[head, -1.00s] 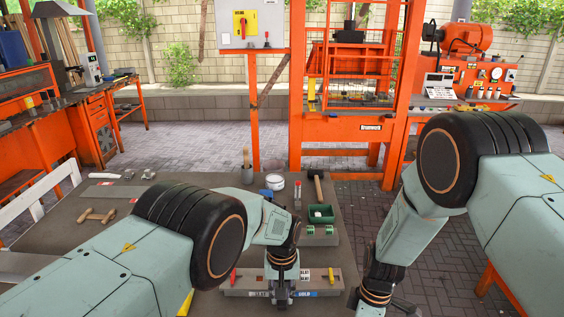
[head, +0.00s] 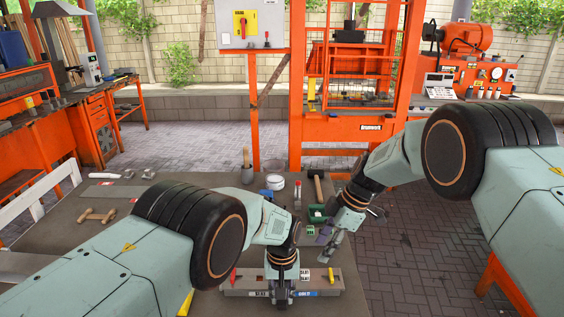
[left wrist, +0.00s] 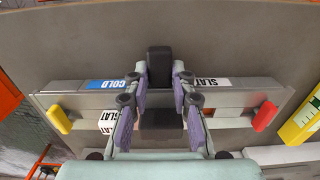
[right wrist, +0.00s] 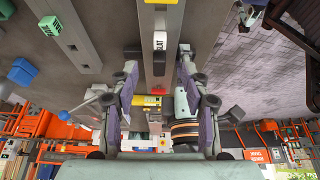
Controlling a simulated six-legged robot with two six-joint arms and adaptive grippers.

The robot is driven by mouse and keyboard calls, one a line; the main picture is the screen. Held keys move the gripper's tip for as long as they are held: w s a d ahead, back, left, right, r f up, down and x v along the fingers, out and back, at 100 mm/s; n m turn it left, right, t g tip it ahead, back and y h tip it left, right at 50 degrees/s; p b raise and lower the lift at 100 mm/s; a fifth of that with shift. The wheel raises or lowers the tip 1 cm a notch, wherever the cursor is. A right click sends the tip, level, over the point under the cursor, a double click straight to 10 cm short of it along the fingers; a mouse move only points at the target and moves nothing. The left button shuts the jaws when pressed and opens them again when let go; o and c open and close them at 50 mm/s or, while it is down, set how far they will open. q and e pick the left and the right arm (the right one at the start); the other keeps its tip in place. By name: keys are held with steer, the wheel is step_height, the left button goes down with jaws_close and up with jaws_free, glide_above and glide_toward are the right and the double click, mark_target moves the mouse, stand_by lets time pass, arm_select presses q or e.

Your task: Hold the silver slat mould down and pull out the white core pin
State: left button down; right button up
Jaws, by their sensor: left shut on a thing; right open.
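The silver slat mould (head: 248,283) lies along the near edge of the table, with a red grip at its left end and a yellow grip at its right. It also shows in the left wrist view (left wrist: 225,98). My left gripper (head: 279,296) is over its middle, shut around a dark block (left wrist: 159,62). A small white block marked SLAT (head: 305,273), likely the core pin's head, sits near the yellow grip; the left wrist view shows it too (left wrist: 107,123). The pin's shaft is hidden. My right gripper (head: 325,257) is open and empty, behind and above the mould's right part.
A wooden tool (head: 97,215) lies at the left. The table's right edge is close to my right arm.

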mark_target(304, 272)
arm_select(q)
steer(key=shift+w, duration=0.1)
arm_select(e)
steer(key=shift+x, duration=5.05)
steer(key=shift+c, duration=0.2)
jaws_close()
arm_select(q)
steer(key=shift+f, duration=0.1)
arm_select(e)
steer(key=shift+w+r, duration=0.15)
steer(key=shift+r, duration=0.4)
steer(key=shift+r, duration=0.1)
arm_select(q)
steer(key=shift+s+f, duration=0.1)
steer(key=shift+s, duration=0.15)
arm_select(e)
steer(key=shift+r, duration=3.35)
arm_select(q)
steer(key=c, duration=1.6)
jaws_free()
steer(key=o, duration=0.5)
steer(key=shift+w, duration=0.15)
